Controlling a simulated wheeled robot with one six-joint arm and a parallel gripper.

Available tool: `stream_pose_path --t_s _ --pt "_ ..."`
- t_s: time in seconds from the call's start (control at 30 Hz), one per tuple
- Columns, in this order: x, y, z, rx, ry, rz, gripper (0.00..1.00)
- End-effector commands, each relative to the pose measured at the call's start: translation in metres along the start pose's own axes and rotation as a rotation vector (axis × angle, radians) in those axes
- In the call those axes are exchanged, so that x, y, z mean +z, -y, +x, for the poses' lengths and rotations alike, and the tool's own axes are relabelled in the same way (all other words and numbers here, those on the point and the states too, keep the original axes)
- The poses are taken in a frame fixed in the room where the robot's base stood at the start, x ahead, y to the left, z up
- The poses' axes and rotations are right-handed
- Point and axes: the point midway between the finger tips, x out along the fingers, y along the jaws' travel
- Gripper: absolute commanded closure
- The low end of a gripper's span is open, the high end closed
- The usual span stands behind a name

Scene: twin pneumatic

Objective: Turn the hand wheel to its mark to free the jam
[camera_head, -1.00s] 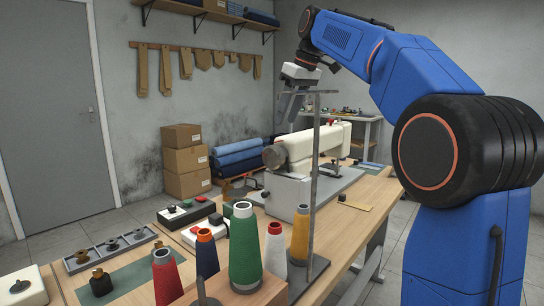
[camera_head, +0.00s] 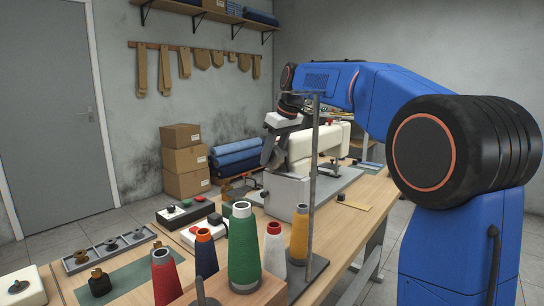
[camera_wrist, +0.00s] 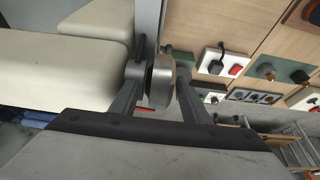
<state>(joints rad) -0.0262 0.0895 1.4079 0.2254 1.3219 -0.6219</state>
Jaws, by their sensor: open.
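The cream sewing machine (camera_head: 300,145) stands on the bench, with its head also at the left of the wrist view (camera_wrist: 50,75). Its grey hand wheel (camera_wrist: 161,80) sits at the end of the machine body in the wrist view. My gripper (camera_wrist: 159,76) is open, with one finger on each side of the wheel; I cannot tell whether either finger touches it. In the head view my gripper (camera_head: 268,160) is lowered at the wheel end of the machine and hides most of the wheel. A small red spot shows below the wheel in the wrist view.
A thread stand with a tall grey post (camera_head: 315,180) and several cones, including a green one (camera_head: 244,245), stands in front of the machine. A black-and-white switch box (camera_head: 187,212) and a tray of bobbins (camera_head: 110,248) lie to the left.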

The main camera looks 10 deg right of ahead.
Motion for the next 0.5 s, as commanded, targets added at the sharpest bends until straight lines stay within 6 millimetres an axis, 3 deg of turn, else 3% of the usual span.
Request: stream_pose_path --t_s 0.3,0.47,0.5 --pt "-0.0002 0.0001 0.0019 0.000 -0.001 0.000 0.58" --pt "-0.0002 0.0002 0.0018 0.000 -0.001 0.000 0.96" --pt "-0.0002 0.0001 0.0018 0.000 -0.001 0.000 0.99"
